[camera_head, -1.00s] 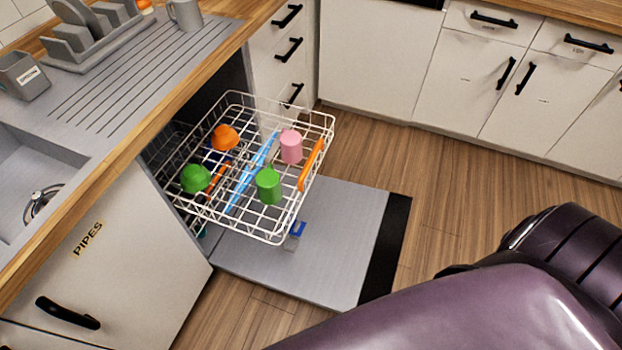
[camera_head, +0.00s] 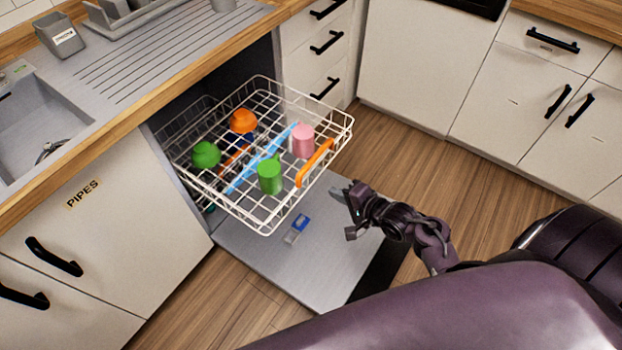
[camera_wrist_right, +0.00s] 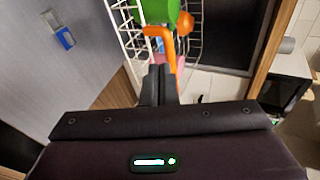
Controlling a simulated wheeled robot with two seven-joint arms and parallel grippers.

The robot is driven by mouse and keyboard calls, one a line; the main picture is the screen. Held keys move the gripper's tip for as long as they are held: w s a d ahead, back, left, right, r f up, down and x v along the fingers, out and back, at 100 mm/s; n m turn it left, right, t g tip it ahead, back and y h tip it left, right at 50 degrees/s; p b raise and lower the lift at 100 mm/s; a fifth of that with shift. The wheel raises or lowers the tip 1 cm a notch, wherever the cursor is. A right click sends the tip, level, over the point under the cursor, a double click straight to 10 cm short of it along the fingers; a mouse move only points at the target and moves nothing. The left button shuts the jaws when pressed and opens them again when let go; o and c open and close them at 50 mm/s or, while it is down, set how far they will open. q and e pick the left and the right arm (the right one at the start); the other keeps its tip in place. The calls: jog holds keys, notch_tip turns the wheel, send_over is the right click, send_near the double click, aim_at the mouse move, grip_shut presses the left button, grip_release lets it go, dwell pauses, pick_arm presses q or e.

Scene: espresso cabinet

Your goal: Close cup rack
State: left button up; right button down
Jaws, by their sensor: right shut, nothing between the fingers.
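The cup rack (camera_head: 262,231) is a white wire basket pulled out of the dishwasher, above its lowered door (camera_head: 330,262). It holds green cups (camera_head: 269,178), an orange cup (camera_head: 243,120), a pink cup (camera_head: 303,141) and a blue utensil (camera_head: 258,163). An orange handle (camera_head: 315,163) is on its front edge. My right gripper (camera_head: 337,192) is shut and empty, just in front of the handle and apart from it in the head view. In the right wrist view the fingers (camera_wrist_right: 158,74) point toward the orange handle (camera_wrist_right: 158,45). My left gripper is not in view.
The dishwasher door lies flat under the rack, with a blue-and-white item (camera_head: 297,228) on it. The counter (camera_head: 150,108) and sink (camera_head: 50,115) are at left. Drawers (camera_head: 325,45) stand behind the rack. Wooden floor (camera_head: 430,160) is free at right.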

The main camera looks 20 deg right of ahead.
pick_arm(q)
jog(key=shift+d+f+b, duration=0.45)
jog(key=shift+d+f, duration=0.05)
pick_arm(e)
jog(key=x, duration=1.1)
jog(key=shift+w+r, duration=0.25)
jog(key=shift+r, duration=0.1)
jog(key=shift+w, duration=0.1)
